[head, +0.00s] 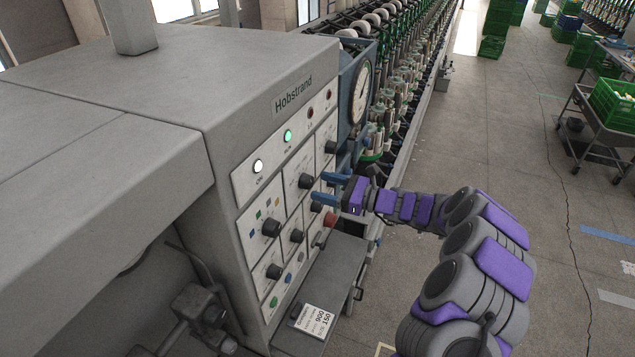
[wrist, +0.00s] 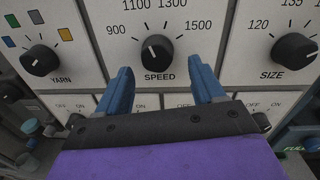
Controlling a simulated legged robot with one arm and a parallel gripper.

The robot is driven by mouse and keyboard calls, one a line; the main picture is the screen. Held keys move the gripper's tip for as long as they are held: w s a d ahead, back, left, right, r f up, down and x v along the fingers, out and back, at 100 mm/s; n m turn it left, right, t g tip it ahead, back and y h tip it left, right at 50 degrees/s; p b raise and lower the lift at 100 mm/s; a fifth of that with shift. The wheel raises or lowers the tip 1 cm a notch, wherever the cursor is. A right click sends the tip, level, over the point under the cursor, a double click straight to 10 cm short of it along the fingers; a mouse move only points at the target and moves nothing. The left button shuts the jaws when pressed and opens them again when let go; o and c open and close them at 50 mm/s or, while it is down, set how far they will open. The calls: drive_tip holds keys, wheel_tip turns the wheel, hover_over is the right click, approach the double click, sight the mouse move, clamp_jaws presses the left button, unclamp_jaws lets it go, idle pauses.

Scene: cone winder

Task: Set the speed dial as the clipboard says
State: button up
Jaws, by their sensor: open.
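The black speed dial (wrist: 157,52) sits on a white panel marked SPEED, with 900, 1100, 1300 and 1500 around it. Its pale pointer mark seems to point up and slightly left, around 1100; the exact setting is hard to tell. It also shows on the machine front in the head view (head: 306,181). My gripper (wrist: 160,66) is open, its blue fingers to the lower left and lower right of the dial, with nothing between them. In the head view my gripper (head: 319,187) is just right of the dial. The clipboard (head: 315,321) lies on the grey shelf and shows 900 and 150.
The yarn dial (wrist: 40,60) is left of the speed dial and the size dial (wrist: 294,49) is right. More knobs and a red knob (head: 331,219) sit below. A round gauge (head: 361,92) stands beyond the panel. Open floor lies to the right.

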sight(312, 185)
drive_tip(key=shift+x, duration=1.85)
drive_tip(key=shift+s+d, duration=0.15)
drive_tip(key=shift+d, duration=0.15)
drive_tip(key=shift+c, duration=0.9)
drive_tip(key=c, duration=0.9)
drive_tip(key=n+b, duration=0.3)
drive_tip(key=b, duration=0.3)
drive_tip(key=shift+d+f, duration=0.1)
drive_tip(key=n+b, duration=0.3)
drive_tip(key=b, duration=0.1)
drive_tip(key=shift+n+b, duration=0.4)
drive_tip(key=shift+r+n+b, duration=0.3)
drive_tip(key=shift+n+b, duration=0.2)
drive_tip(key=shift+b, duration=0.1)
